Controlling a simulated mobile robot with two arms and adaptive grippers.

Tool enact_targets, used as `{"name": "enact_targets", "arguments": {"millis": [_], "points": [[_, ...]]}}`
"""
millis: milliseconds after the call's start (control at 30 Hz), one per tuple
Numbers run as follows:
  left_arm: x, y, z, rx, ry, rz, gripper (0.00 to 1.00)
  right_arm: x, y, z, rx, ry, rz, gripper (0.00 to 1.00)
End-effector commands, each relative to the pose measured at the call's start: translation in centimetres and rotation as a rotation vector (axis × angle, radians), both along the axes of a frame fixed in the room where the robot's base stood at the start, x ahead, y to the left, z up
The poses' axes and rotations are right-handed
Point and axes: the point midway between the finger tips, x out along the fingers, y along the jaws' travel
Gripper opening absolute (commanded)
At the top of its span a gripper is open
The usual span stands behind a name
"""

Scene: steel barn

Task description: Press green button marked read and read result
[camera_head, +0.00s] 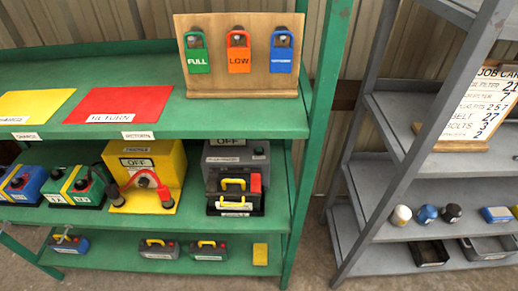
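I see no button that I can make out as green and marked READ. A yellow device (168,160) with a sign reading OFF stands on the middle board of the green shelf. A red cable with red and dark ends lies across its front. A grey device (253,157), also with an OFF sign, stands to its right. A dark battery (235,190) with a yellow handle is in front of the grey device. A green unit (90,189) and a blue unit (27,188) stand at the left; their small labels are unreadable. Neither of my grippers is in view.
The green shelf's top board (220,120) holds a yellow mat (36,104), a red RETURN mat (117,101) and a wooden rack (240,80) with FULL, LOW and blue tags. Several batteries are below. A grey shelf (415,190) with a job card stands right.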

Motion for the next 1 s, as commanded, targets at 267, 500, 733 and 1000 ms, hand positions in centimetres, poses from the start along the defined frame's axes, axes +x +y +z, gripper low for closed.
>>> {"name": "enact_targets", "arguments": {"millis": [267,500,733,1000], "points": [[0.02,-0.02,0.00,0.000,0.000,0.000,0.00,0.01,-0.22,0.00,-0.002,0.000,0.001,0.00],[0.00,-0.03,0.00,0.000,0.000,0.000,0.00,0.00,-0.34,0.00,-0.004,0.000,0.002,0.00],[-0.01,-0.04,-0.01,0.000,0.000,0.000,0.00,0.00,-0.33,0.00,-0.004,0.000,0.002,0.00],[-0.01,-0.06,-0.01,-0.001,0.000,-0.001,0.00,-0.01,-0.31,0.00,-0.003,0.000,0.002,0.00]]}}
